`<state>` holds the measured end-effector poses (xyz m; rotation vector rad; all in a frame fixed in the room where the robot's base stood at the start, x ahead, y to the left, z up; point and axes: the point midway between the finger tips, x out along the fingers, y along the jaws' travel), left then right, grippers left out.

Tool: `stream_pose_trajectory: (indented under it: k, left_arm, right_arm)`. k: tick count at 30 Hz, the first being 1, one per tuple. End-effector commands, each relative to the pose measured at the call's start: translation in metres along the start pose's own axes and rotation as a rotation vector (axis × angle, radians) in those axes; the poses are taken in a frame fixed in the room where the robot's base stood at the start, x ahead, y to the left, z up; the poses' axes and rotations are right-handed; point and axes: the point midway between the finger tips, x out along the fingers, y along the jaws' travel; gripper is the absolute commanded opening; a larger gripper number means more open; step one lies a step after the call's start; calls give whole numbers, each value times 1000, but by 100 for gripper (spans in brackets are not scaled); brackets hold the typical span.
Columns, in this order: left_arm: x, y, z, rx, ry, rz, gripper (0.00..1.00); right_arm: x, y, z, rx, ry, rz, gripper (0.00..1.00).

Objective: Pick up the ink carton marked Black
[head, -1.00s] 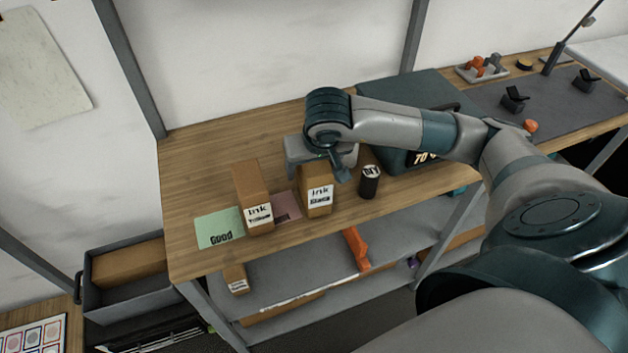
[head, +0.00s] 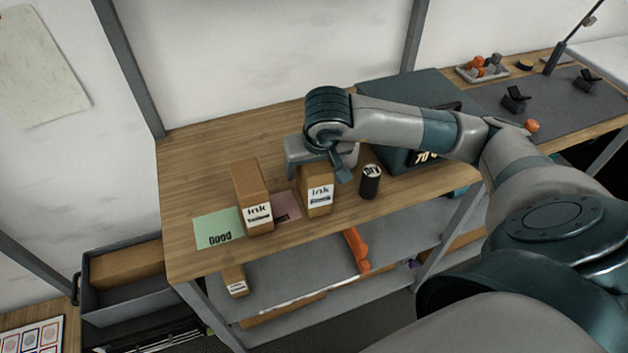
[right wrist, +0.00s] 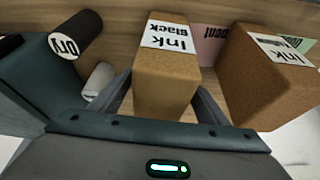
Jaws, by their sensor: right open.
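The ink carton marked Black (head: 316,193) stands upright on the wooden table top; its white label reads Ink Black in the right wrist view (right wrist: 166,75). My right gripper (head: 322,168) is over it from above and behind. In the right wrist view the open fingers (right wrist: 160,98) lie on either side of the carton, with the carton between them; no firm grip shows. My left gripper is not in view.
A dark cylinder marked Dry (head: 371,182) stands just right of the carton. A green mat marked Good (head: 213,228) and a partly hidden pink mat (head: 287,205) lie on the table. A dark teal box (head: 400,100) stands behind. The table's back left is clear.

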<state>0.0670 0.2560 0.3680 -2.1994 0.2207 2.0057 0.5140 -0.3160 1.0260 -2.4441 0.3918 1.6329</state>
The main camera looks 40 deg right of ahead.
Motion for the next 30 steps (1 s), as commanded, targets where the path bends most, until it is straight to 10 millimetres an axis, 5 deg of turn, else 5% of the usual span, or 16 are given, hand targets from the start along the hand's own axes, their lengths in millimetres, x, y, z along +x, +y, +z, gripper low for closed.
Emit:
stream_pose_trajectory:
  k: [9, 17, 30]
  left_arm:
    - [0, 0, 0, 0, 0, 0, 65]
    - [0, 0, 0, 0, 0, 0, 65]
    - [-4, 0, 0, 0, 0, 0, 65]
  right_arm:
    - [0, 0, 0, 0, 0, 0, 66]
    - [0, 0, 0, 0, 0, 0, 4]
    - [-3, 0, -1, 1, 1, 0, 4]
